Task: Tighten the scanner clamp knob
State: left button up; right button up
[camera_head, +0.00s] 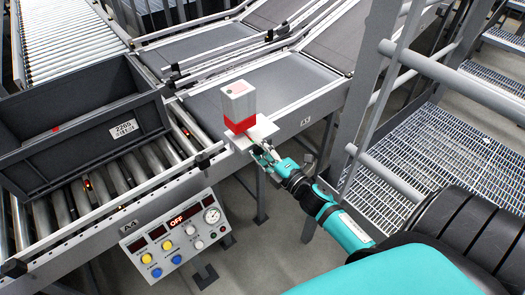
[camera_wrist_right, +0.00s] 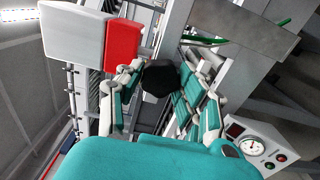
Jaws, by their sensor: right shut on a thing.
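The scanner (camera_head: 238,105), a white box with a red lower band, stands on a light bracket plate (camera_head: 264,128) at the conveyor's edge. It also shows at upper left in the right wrist view (camera_wrist_right: 75,35). The black clamp knob (camera_wrist_right: 160,76) sits between the fingers of my right gripper (camera_wrist_right: 160,88), which is shut on it. In the head view my right gripper (camera_head: 263,155) is just below the bracket plate and hides the knob. My left gripper is in neither view.
A dark bin (camera_head: 85,120) rests on the roller conveyor at left. A control panel (camera_head: 175,240) reading OFF hangs below the conveyor's edge. A grey railing post (camera_head: 366,90) rises close to the right of my right arm, with grated catwalk (camera_head: 440,150) beyond.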

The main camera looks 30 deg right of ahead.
jog(key=shift+f, duration=0.1)
dwell(0.3)
jog(key=o, duration=1.2)
jog(key=shift+c, duration=0.2)
jog(key=s, duration=1.2)
jog(key=shift+d, duration=0.45)
